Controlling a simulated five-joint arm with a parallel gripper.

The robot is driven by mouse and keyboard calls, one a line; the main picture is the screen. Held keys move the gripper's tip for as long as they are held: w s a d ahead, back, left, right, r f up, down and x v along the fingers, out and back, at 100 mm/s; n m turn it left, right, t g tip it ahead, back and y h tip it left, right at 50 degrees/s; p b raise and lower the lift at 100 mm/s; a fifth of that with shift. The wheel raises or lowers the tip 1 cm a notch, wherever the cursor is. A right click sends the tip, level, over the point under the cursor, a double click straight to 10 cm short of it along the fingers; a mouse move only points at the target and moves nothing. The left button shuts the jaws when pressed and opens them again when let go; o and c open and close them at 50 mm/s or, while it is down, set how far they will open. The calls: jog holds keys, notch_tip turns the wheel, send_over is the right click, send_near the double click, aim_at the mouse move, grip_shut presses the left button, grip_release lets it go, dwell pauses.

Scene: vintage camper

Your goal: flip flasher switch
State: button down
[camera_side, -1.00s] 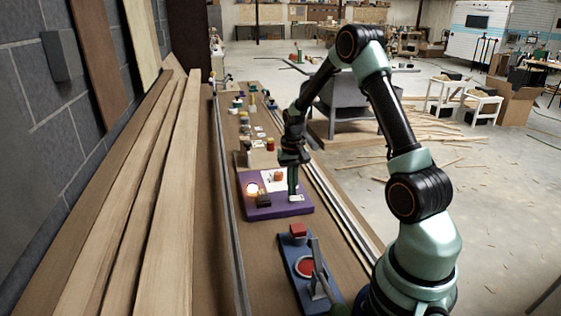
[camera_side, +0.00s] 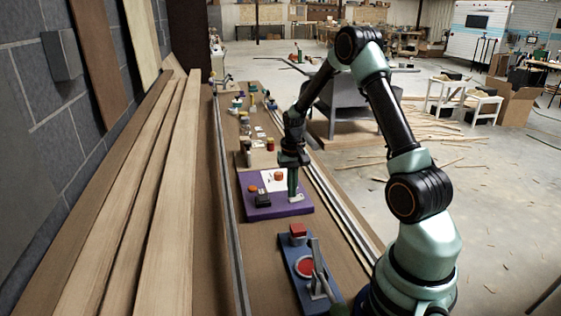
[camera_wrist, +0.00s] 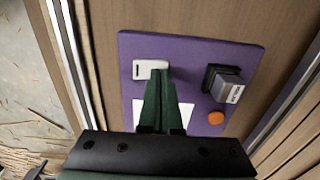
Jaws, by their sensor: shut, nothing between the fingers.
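A purple board (camera_side: 262,211) lies on the workbench and carries a white switch plate (camera_side: 297,198), a black block-shaped part (camera_side: 263,199), an orange dome lamp (camera_side: 253,188) and a white card (camera_side: 270,183). The lamp is unlit. In the wrist view, my gripper (camera_wrist: 159,73) is shut and empty, its green fingertips at the lower edge of the white switch plate (camera_wrist: 152,65) and hiding part of it. I cannot tell whether the tips touch it. The black part (camera_wrist: 222,82) and the orange lamp (camera_wrist: 216,118) sit to the right. My gripper (camera_side: 293,197) points down in the side view.
A blue board (camera_side: 294,265) with a red block, a red round part and a lever stands nearer the side camera. Small jars (camera_side: 270,144) stand behind the purple board. Long planks (camera_side: 150,190) lie at left, and metal rails (camera_side: 335,205) run along the right.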

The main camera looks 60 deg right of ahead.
notch_tip(320, 180, up, 7)
jog(key=shift+f, duration=0.2)
dwell(0.6)
jog(key=a+r+n+t, duration=0.2)
jog(key=a+r+n, duration=0.2)
jog(key=a+r, duration=0.75)
jog(key=s+a+r+n+t, duration=0.3)
jog(key=s+a+n, duration=0.2)
jog(key=s+a, duration=0.3)
jog(key=a, duration=0.4)
jog(key=shift+s+a+t, duration=0.15)
jog(key=shift+s+t, duration=0.1)
jog(key=shift+t, duration=0.05)
